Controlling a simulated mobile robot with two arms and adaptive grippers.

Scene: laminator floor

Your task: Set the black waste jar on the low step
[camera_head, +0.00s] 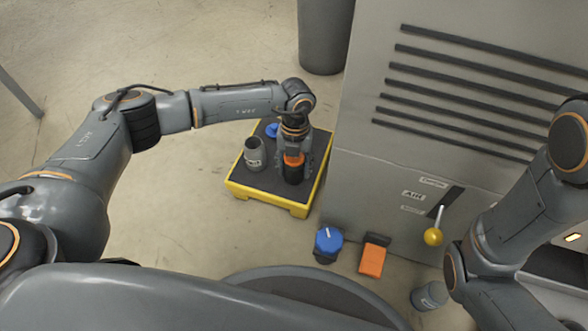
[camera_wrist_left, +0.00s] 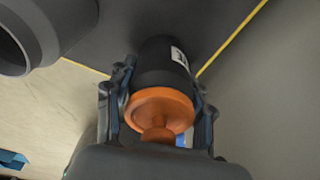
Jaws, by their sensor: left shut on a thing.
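The low step (camera_head: 238,186) has a black top and a yellow edge, and stands on the floor left of the grey machine. My left gripper (camera_head: 293,162) is over its right part, pointing down, shut on the black waste jar (camera_head: 293,175). The jar is black with an orange lid and is upright. In the left wrist view the jar (camera_wrist_left: 163,62) sits between both fingers, its orange knob towards the camera. Its base is at or just above the step top; I cannot tell if it touches. My right gripper is out of view.
An open grey jar (camera_head: 255,153) and a blue item (camera_head: 271,131) are on the step beside the held jar. The grey machine (camera_head: 370,180) rises close on the right. On the floor are a blue-topped item (camera_head: 328,242), an orange item (camera_head: 372,260) and a grey jar (camera_head: 430,296).

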